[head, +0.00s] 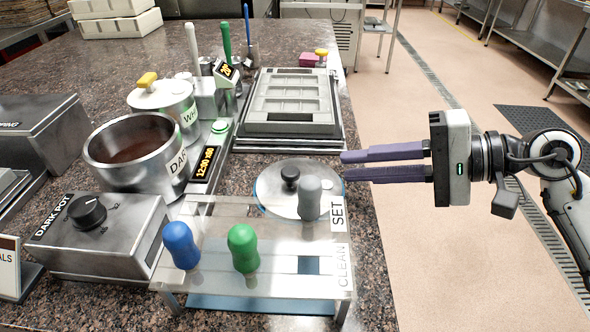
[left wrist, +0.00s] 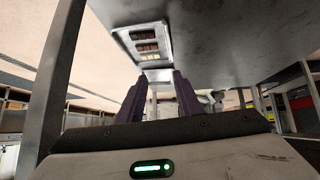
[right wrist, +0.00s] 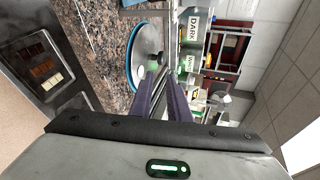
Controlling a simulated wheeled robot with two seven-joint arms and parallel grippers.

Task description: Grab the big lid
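A big round steel lid (head: 268,190) with a black knob (head: 290,176) lies on the counter, partly behind a clear stand. Its blue-edged disc shows in the right wrist view (right wrist: 138,52). My right gripper (head: 342,166) is level, with its two purple fingers parallel and a narrow empty gap between them. Its tips are just right of the lid in the picture, and no contact shows. My left gripper is out of the head view. In the left wrist view its fingers (left wrist: 157,82) are apart with nothing between them.
The clear stand (head: 205,212) holds blue, green and grey handles in front of the lid. An open dark pot (head: 175,180) and a yellow-knobbed lidded pot (head: 160,92) stand left. A mould tray (head: 290,128) lies behind.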

